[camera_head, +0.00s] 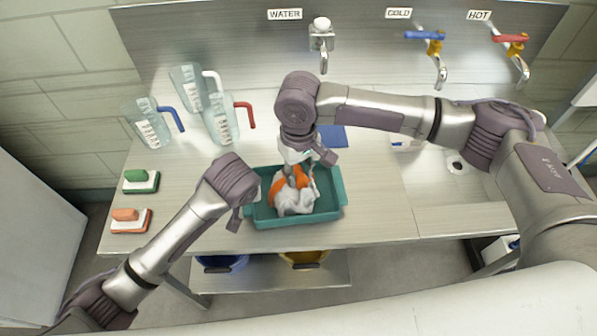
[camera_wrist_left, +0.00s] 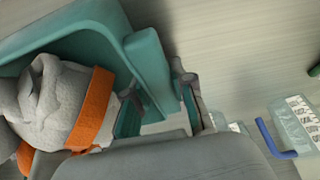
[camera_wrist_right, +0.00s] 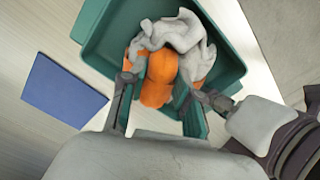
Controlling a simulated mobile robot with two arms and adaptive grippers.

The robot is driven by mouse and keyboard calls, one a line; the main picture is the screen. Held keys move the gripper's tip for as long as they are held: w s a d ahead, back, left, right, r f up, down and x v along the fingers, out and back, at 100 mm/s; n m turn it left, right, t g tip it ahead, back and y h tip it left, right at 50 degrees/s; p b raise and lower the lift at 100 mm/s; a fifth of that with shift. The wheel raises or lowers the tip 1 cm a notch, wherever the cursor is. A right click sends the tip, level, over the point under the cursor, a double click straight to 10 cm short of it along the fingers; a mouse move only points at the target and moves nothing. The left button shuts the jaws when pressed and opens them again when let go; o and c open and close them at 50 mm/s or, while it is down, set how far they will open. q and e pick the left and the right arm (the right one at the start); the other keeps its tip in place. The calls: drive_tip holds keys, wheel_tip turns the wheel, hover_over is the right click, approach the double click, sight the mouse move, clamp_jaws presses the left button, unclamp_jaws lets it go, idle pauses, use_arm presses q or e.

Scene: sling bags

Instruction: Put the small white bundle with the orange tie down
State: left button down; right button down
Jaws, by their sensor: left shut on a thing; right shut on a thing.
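The small white bundle (camera_head: 296,199) with its orange tie (camera_head: 277,187) is inside the teal tray (camera_head: 327,211) in the head view. I cannot tell whether it rests on the tray floor. My right gripper (camera_wrist_right: 158,92) comes down from above and is shut on the orange part of the bundle. The grey-white cloth (camera_wrist_right: 178,34) bulges out beyond its fingers. The left wrist view shows the orange band (camera_wrist_left: 94,108) around the cloth close by.
Pitchers with blue (camera_head: 152,128), white (camera_head: 187,92) and red handles (camera_head: 222,124) stand left. Green (camera_head: 141,181) and orange brushes (camera_head: 130,219) lie at the left edge. A blue mat (camera_head: 333,137) lies behind the tray. Taps line the back; a sink is right.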

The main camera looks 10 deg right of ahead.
use_arm(q)
drive_tip(key=shift+f, duration=0.1)
use_arm(e)
drive_tip(key=shift+f, duration=0.25)
drive_tip(key=shift+f, duration=0.1)
drive_tip(key=c, duration=0.8)
unclamp_jaws()
use_arm(q)
drive_tip(key=shift+s, duration=0.1)
use_arm(e)
wheel_tip(320, 180, up, 12)
drive_tip(key=shift+r, duration=0.1)
use_arm(q)
drive_tip(key=c, duration=0.9)
unclamp_jaws()
use_arm(e)
drive_tip(key=shift+w, duration=0.1)
